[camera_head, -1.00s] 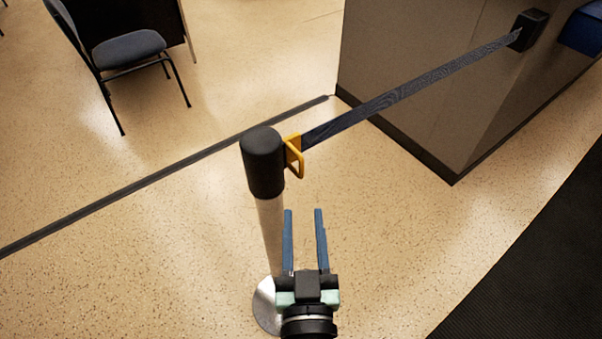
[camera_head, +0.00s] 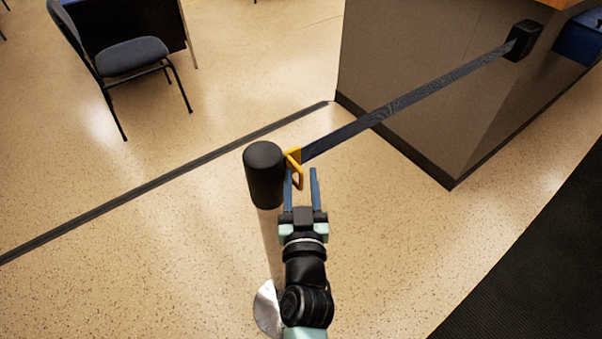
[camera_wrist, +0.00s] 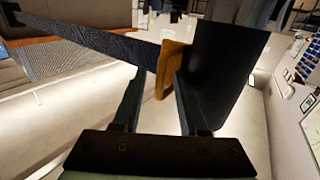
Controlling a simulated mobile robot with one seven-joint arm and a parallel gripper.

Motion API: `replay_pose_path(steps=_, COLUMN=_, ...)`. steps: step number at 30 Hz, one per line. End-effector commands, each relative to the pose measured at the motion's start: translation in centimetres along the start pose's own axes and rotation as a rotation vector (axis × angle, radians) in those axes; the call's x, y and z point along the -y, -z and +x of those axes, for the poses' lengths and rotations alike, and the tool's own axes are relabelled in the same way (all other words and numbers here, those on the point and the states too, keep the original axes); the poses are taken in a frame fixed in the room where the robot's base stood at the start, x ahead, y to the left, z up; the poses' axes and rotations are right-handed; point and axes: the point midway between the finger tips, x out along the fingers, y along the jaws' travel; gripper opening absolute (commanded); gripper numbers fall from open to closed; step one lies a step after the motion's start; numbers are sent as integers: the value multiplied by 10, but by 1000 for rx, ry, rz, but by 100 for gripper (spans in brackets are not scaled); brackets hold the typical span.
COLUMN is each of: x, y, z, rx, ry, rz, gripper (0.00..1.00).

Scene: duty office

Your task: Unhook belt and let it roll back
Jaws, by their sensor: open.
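The dark blue belt (camera_head: 400,105) is stretched from the post's black head (camera_head: 265,174) to a black wall cassette (camera_head: 523,40) on the counter side. Its yellow end clip (camera_head: 295,166) is hooked at the right side of the post head. My gripper (camera_head: 301,172) is open, its two blue fingers pointing at the clip. In the wrist view the clip (camera_wrist: 172,64) shows beyond and between the fingertips (camera_wrist: 157,76), with the belt (camera_wrist: 90,50) running left and the post head (camera_wrist: 225,65) on the right. I cannot tell whether a finger touches the clip.
The grey counter (camera_head: 420,110) stands at the back right. A dark floor strip (camera_head: 160,180) runs from its corner to the left. A chair (camera_head: 130,58) stands back left, and a black mat (camera_head: 540,260) lies at right. The post's round base (camera_head: 268,305) is below my arm.

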Motion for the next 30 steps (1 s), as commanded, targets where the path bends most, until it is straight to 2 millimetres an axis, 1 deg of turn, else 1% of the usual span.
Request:
replay_pose_path(steps=3, x=0, y=1, z=4, rx=-1, ry=0, rz=0, gripper=42)
replay_pose_path(steps=10, x=0, y=0, z=4, rx=0, ry=0, rz=0, gripper=42)
replay_pose_path(steps=11, x=0, y=0, z=4, rx=0, ry=0, rz=0, gripper=40)
replay_pose_path(steps=15, x=0, y=0, z=4, rx=0, ry=0, rz=0, gripper=15)
replay_pose_path(steps=18, x=0, y=0, z=4, rx=0, ry=0, rz=0, gripper=0)
replay_pose_path(steps=30, x=0, y=0, z=4, rx=0, ry=0, rz=0, gripper=0)
